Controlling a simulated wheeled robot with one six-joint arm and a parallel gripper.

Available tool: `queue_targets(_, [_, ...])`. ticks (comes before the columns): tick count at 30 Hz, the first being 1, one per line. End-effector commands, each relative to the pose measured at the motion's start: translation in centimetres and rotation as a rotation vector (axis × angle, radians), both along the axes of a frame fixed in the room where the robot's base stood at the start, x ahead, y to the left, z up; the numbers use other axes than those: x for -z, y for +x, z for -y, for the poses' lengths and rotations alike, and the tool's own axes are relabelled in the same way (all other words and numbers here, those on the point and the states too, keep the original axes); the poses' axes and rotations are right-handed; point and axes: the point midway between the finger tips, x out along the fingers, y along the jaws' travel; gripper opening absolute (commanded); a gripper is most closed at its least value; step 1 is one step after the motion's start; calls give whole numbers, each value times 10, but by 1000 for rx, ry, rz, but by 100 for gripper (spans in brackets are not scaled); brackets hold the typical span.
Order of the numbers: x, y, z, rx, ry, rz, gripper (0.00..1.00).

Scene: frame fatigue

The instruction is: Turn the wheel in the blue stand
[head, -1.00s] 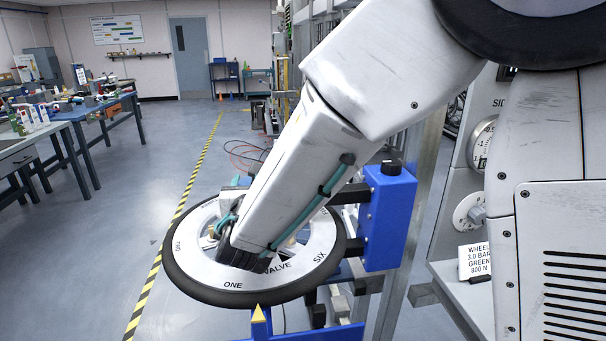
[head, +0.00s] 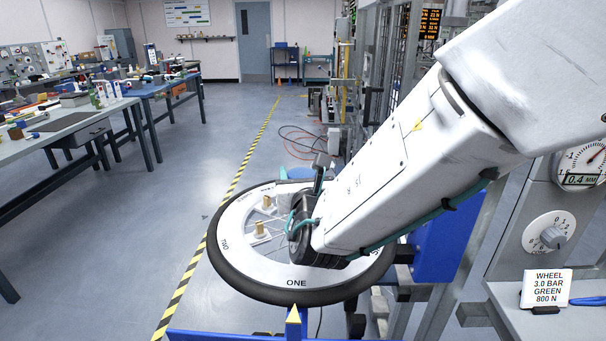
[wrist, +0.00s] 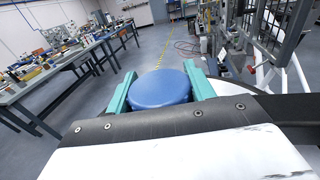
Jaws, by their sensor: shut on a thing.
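The wheel (head: 240,270) lies nearly flat in the blue stand (head: 433,245), its black tyre around a pale rim lettered ONE and TWO. ONE is at the near side, just above a yellow pointer (head: 294,314). Brass-coloured studs (head: 263,229) stand near its middle. My gripper (wrist: 161,82) shows teal fingers on both sides of a round blue thing, and it is shut on that. My arm hides the wheel's right part. In the head view, the fingers are mostly hidden behind my wrist, over the wheel's far side.
Benches (head: 80,125) with tools stand at left. The floor between is clear, with a striped line (head: 222,205). Cables lie beyond the wheel.

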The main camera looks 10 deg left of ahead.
Motion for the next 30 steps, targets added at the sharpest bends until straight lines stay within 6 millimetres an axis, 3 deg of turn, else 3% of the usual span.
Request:
queue_targets(1, [-1,0,-1,-1,1,2,59])
queue_targets(3, [-1,0,0,0,1,1,75])
queue_targets(13, [-1,-3,2,1,1,2,75])
queue_targets(24, [-1,-58,16,-1,1,1,75])
queue_targets(30, [-1,-73,21,1,1,1,75])
